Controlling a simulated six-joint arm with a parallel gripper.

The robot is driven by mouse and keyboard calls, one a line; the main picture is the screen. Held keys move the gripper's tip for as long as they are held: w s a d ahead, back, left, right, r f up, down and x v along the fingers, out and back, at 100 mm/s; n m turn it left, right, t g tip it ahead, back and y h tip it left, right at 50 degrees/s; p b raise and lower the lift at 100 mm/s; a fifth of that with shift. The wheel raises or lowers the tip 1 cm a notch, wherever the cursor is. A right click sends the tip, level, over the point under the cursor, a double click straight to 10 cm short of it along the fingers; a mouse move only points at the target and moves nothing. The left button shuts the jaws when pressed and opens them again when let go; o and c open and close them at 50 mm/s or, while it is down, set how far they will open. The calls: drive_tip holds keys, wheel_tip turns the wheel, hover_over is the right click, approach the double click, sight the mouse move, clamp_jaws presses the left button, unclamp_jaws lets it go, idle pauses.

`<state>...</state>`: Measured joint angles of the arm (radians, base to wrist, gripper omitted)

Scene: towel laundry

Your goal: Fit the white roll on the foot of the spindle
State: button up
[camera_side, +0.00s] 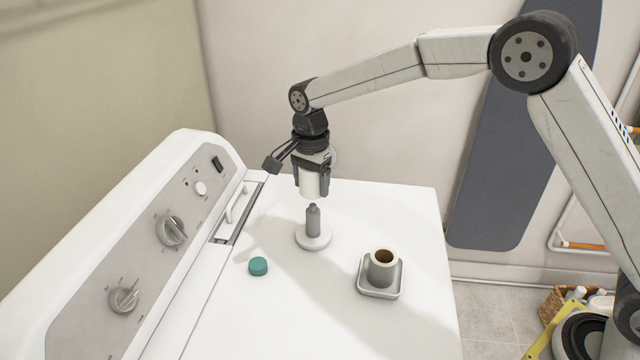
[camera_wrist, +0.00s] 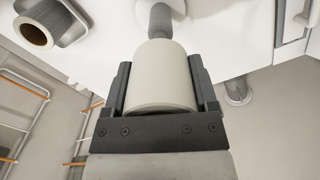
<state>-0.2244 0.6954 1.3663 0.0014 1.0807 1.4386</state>
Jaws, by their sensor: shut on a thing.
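My gripper (camera_side: 313,192) is shut on the white roll (camera_side: 309,181), which hangs upright between the fingers. In the wrist view my gripper (camera_wrist: 163,72) has a finger on each side of the white roll (camera_wrist: 160,80). The spindle (camera_side: 313,219) is a grey post with a narrower tip, standing on a round white foot (camera_side: 313,243) on the washer top. The roll is just above the spindle's tip in the side view. In the wrist view the spindle (camera_wrist: 159,20) shows past the roll's far end. The roll partly hides it there, so I cannot tell how exactly they line up.
A teal cap (camera_side: 258,266) lies left of the spindle on the white washer top (camera_side: 350,205). A grey roll with a brown core (camera_side: 383,270) stands in a square tray (camera_side: 395,289) at front right. The washer's control panel (camera_side: 150,240) rises at left.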

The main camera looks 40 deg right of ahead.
sight(312, 211)
drive_tip(key=shift+f, duration=1.2)
drive_tip(key=shift+f, duration=3.6)
idle(3.2)
